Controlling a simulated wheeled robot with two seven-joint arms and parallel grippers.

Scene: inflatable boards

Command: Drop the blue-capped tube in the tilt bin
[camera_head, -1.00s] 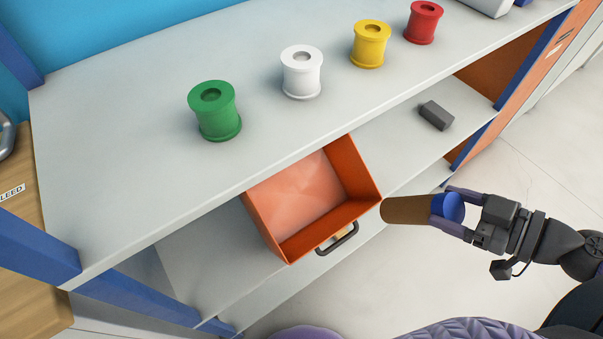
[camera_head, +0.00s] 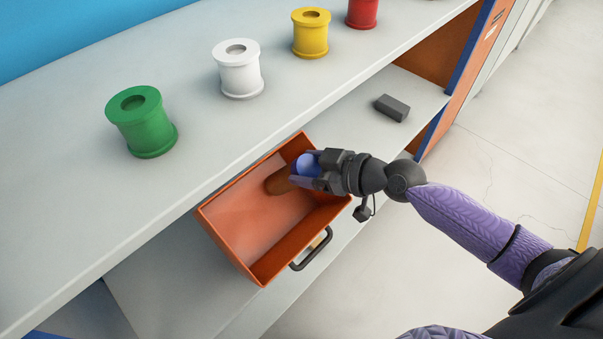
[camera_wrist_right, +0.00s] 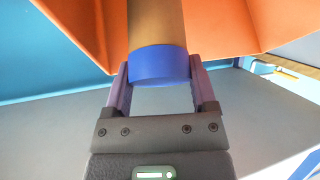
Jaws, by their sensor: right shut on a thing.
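The blue-capped tube has a brown body (camera_head: 279,182) and a blue cap (camera_head: 307,166). My right gripper (camera_head: 303,172) is shut on the cap end, with the brown body pointing left over the orange tilt bin (camera_head: 225,240). The bin is open and tilted out below the top shelf, with a black handle on its front. In the right wrist view the blue cap (camera_wrist_right: 160,66) sits between the two fingers, and the orange bin walls (camera_wrist_right: 230,30) are beyond it. I cannot tell whether the tube touches the bin. My left gripper is out of view.
Green (camera_head: 141,122), white (camera_head: 238,69), yellow (camera_head: 311,33) and red (camera_head: 362,12) spools stand along the top shelf (camera_head: 60,200). A dark grey block (camera_head: 392,108) lies on the lower shelf. Open floor (camera_head: 510,170) lies to the right.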

